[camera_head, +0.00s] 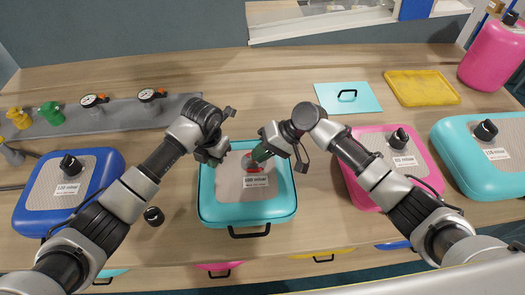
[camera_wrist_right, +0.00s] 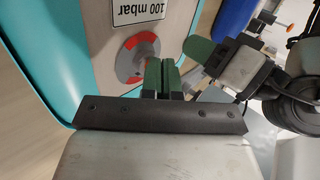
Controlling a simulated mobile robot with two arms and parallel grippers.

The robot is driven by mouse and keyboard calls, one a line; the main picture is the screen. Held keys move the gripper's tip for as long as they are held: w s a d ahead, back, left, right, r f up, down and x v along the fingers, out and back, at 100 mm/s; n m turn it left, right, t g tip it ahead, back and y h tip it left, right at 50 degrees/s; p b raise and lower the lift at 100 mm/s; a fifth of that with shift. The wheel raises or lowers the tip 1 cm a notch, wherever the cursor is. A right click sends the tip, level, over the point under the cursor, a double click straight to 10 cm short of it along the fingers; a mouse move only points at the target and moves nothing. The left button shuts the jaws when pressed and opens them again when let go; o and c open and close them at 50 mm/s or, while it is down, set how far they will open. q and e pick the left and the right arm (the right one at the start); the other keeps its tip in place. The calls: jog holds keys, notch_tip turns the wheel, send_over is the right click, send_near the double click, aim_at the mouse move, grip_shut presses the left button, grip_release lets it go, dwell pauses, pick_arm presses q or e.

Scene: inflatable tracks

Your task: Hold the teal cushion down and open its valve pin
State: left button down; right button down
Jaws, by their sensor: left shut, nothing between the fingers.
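The teal cushion (camera_head: 248,211) lies on the bench in the middle of the head view, with a grey top panel and a mbar label. Its round valve, grey with red marks, shows in the right wrist view (camera_wrist_right: 135,62); in the head view my right gripper partly covers it. My right gripper (camera_head: 262,153) is above the valve, its green fingertips (camera_wrist_right: 163,75) close together beside the disc. I cannot tell whether they touch it. My left gripper (camera_head: 216,155) is shut and empty over the cushion's upper left part; one green fingertip shows in the right wrist view (camera_wrist_right: 199,50).
A loose black cap (camera_head: 153,216) lies left of the teal cushion. A blue cushion (camera_head: 43,205) is at left, a pink cushion (camera_head: 366,185) and another teal cushion (camera_head: 463,172) at right. A teal plate (camera_head: 335,103) and a yellow tray (camera_head: 420,88) lie behind. Gauges stand back left.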

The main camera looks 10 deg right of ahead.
jog(key=d, duration=0.4)
jog(key=shift+d, duration=0.15)
jog(key=v, duration=0.8)
jog(key=shift+s+r, duration=0.25)
jog(key=shift+s, duration=0.05)
jog(key=c, duration=1.8)
grip_release()
jog(key=shift+d+r, duration=0.3)
jog(key=shift+d, duration=0.1)
jog(key=shift+c, duration=0.2)
jog(key=shift+o, duration=1.2)
jog(key=shift+r, duration=0.15)
jog(key=o, duration=0.3)
jog(key=a+h, duration=0.1)
jog(key=a, duration=0.1)
jog(key=a+h, duration=0.1)
jog(key=a, duration=0.1)
jog(key=a+r+g+h, duration=0.1)
jog(key=a, duration=0.1)
jog(key=shift+w+a+h, duration=0.15)
jog(key=shift+a+h, duration=0.2)
jog(key=shift+h, duration=0.05)
jog(key=shift+o, duration=0.2)
jog(key=a+r+m+t+h, duration=0.1)
jog(key=a+r+t+h, duration=0.15)
jog(key=a+h, duration=0.35)
jog(key=shift+g, duration=0.35)
jog(key=f, duration=1.1)
jog(key=shift+w, duration=0.35)
jog(key=shift+c, duration=0.4)
